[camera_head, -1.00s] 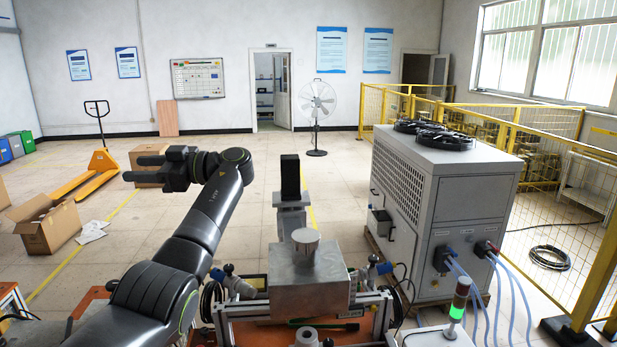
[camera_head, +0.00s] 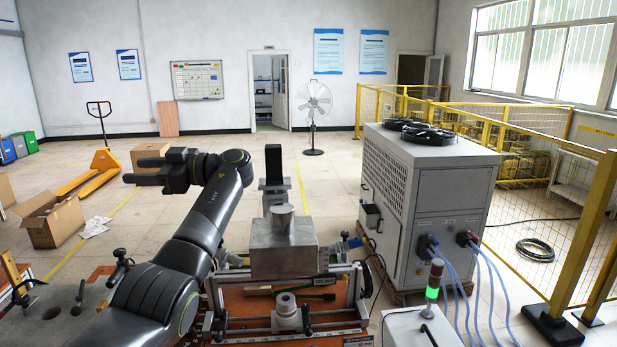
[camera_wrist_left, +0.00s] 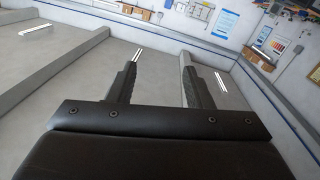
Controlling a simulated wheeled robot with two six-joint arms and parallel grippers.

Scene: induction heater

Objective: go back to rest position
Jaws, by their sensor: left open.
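My left gripper (camera_head: 149,170) is raised in the air at the left of the head view, pointing left. Its two fingers are apart with nothing between them. In the left wrist view the open fingers (camera_wrist_left: 158,82) also stand apart and empty, with walls and ceiling behind. My left arm is bent upward from the lower left. The induction heater bench, with a metal block (camera_head: 284,250) and a metal cylinder (camera_head: 281,218) on top, stands to the right of this arm, apart from the gripper. My right gripper is not in view.
A grey chiller cabinet (camera_head: 455,210) with blue hoses stands to the right of the bench. A green signal light (camera_head: 433,283) stands on a white box in front. A yellow fence (camera_head: 575,240) is at right. Cardboard boxes (camera_head: 52,220) and a pallet truck (camera_head: 95,175) are on the floor at left.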

